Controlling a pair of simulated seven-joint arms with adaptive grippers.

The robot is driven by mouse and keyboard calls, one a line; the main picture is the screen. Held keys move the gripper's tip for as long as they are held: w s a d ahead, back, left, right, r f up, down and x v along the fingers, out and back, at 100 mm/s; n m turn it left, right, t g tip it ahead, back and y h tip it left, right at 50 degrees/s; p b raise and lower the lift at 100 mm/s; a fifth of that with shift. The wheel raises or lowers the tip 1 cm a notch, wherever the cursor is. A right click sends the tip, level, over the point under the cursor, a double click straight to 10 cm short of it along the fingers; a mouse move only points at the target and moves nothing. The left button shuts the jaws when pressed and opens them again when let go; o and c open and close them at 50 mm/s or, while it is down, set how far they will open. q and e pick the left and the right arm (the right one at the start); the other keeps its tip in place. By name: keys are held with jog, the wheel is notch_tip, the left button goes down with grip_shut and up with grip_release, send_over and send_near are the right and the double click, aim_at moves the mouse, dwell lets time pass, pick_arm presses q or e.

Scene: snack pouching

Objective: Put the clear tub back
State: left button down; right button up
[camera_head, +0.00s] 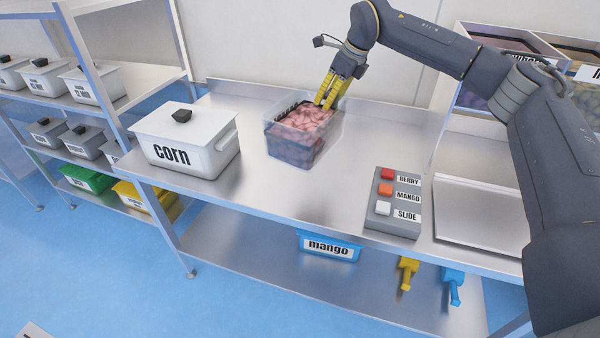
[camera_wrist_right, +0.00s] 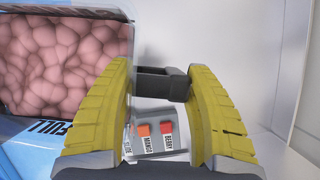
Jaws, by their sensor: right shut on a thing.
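The clear tub (camera_head: 292,152) is at the back middle of the steel bench, full of pink lumpy pieces. I cannot tell whether its base touches the bench. My right gripper (camera_head: 328,92), with yellow fingers, is at the tub's far right rim, shut on it. In the right wrist view, the yellow fingers (camera_wrist_right: 158,76) stand either side of a dark handle piece (camera_wrist_right: 153,84). The tub's blue-tinted wall (camera_wrist_right: 62,152) with a "FULL" mark shows to the left there. My left gripper is not in view.
A white lidded "corn" bin (camera_head: 190,140) stands left of the tub. A grey button box (camera_head: 391,205) with BERRY, MANGO and SLIDE labels is to the right. A blue "mango" bin (camera_head: 329,246) sits below. A shelf of bins (camera_head: 118,102) is at left. The bench's front middle (camera_head: 280,202) is clear.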

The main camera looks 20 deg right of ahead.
jog(key=w+d+m+t+h, duration=0.1)
jog(key=w+d+m+h, duration=0.1)
jog(key=w+d+m, duration=0.3)
jog(key=shift+m, duration=0.7)
jog(key=f, duration=1.8)
jog(key=shift+s+a+f, duration=0.2)
jog(key=shift+a+f, duration=0.1)
jog(key=shift+f, duration=0.05)
jog(key=o, duration=1.5)
jog(key=a+v, duration=0.1)
jog(key=v, duration=1.1)
jog(key=shift+d, duration=0.45)
jog(key=shift+a, duration=0.1)
